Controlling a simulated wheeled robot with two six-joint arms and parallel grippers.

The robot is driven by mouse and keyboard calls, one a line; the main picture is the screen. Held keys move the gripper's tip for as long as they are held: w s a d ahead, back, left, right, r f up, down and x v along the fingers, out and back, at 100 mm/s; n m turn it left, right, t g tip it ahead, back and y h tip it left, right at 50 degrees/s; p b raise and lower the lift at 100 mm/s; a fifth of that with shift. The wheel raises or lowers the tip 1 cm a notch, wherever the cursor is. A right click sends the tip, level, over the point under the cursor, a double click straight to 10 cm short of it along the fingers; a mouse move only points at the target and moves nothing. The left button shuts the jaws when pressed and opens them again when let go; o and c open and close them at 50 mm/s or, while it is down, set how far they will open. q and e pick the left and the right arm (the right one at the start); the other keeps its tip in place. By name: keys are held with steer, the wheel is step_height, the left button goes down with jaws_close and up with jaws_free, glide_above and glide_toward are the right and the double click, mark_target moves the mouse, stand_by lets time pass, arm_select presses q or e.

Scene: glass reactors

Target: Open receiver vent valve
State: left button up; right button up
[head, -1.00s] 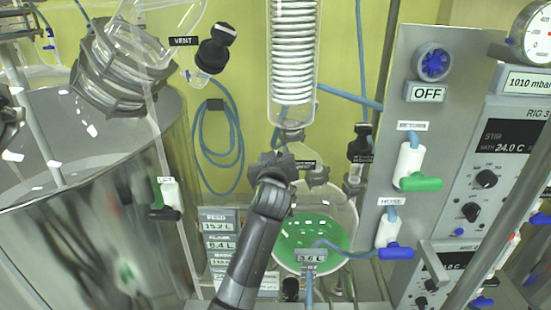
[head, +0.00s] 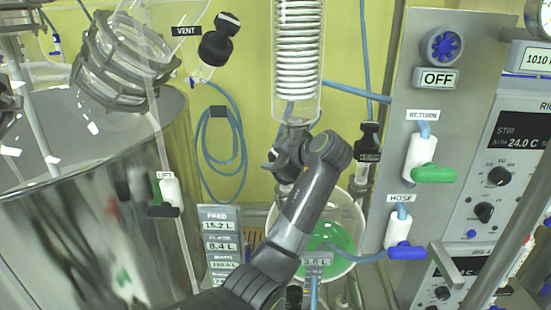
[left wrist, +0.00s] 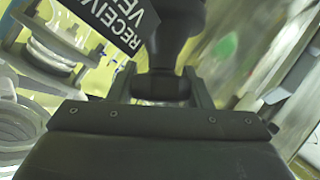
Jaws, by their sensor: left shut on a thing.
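My left gripper (head: 280,160) is below the glass coil condenser and in front of the round receiver flask (head: 352,218), which holds green liquid. In the left wrist view, my gripper (left wrist: 162,88) is shut on the black receiver vent valve (left wrist: 176,22), its two fingers on either side of the valve's narrower part. A black label (left wrist: 120,22) beside the valve reads "RECEIVER VE…", the rest cut off. In the head view, my gripper and wrist hide most of this valve, so I cannot tell how far it is turned. My right gripper is not in view.
The condenser (head: 298,60) hangs just above my gripper. Another black valve (head: 369,135) stands to the right. The control panel (head: 400,165) has a green-handled RETURN valve (head: 432,173) and a blue-handled HOSE valve (head: 406,252). A large shiny vessel (head: 90,210) fills the left.

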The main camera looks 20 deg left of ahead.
arm_select(q)
steer(key=n+g, duration=0.2)
steer(key=shift+n+g+p, duration=0.3)
steer(key=shift+s+n+g+h+p, duration=0.15)
steer(key=shift+n+g+h+p, duration=0.25)
steer(key=shift+n+g+p, duration=0.3)
steer(key=shift+f+n+g, duration=0.15)
steer(key=shift+n+g, duration=0.35)
steer(key=shift+p, duration=0.3)
steer(key=o, duration=1)
